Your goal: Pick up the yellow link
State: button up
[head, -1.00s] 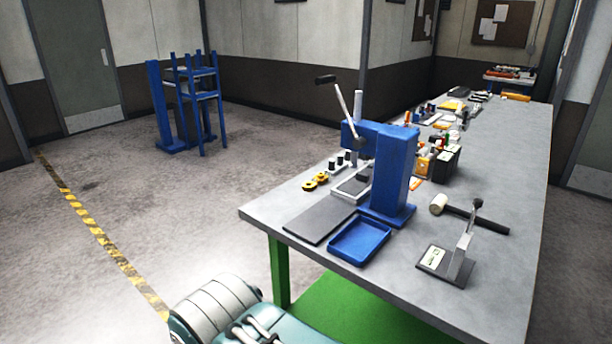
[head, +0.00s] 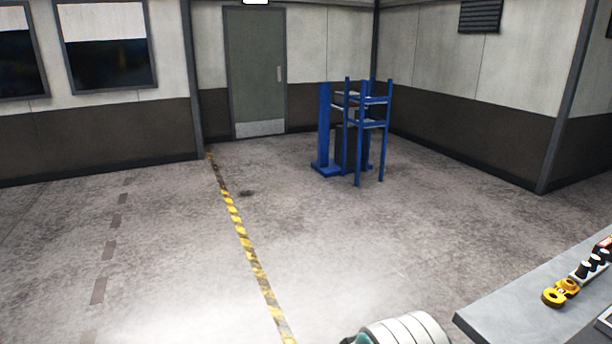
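The yellow link (head: 560,292) lies on the grey workbench (head: 520,305) at the lower right of the head view. It looks like two joined rings, with a dark opening showing. Nothing is touching it from above. Part of my own body shows at the bottom edge, left of the bench. My gripper's fingers are not in view.
Small black and white parts (head: 592,264) stand in a row beside the link. A blue frame (head: 352,130) stands on the floor near the back. A yellow and black floor stripe (head: 245,240) runs toward the door (head: 256,75). The floor between is clear.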

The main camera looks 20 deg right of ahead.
aim_at(556, 297)
jog(key=i+z, duration=0.2)
jog(key=z, duration=0.2)
jog(key=i+z, duration=0.25)
jog(key=z, duration=0.2)
jog(key=i+z, duration=0.2)
jog(key=z, duration=0.2)
jog(key=i+z, duration=0.2)
jog(key=z, duration=0.2)
jog(key=i+z, duration=0.2)
jog(key=z, duration=0.15)
jog(key=i+z, duration=0.25)
jog(key=z, duration=0.15)
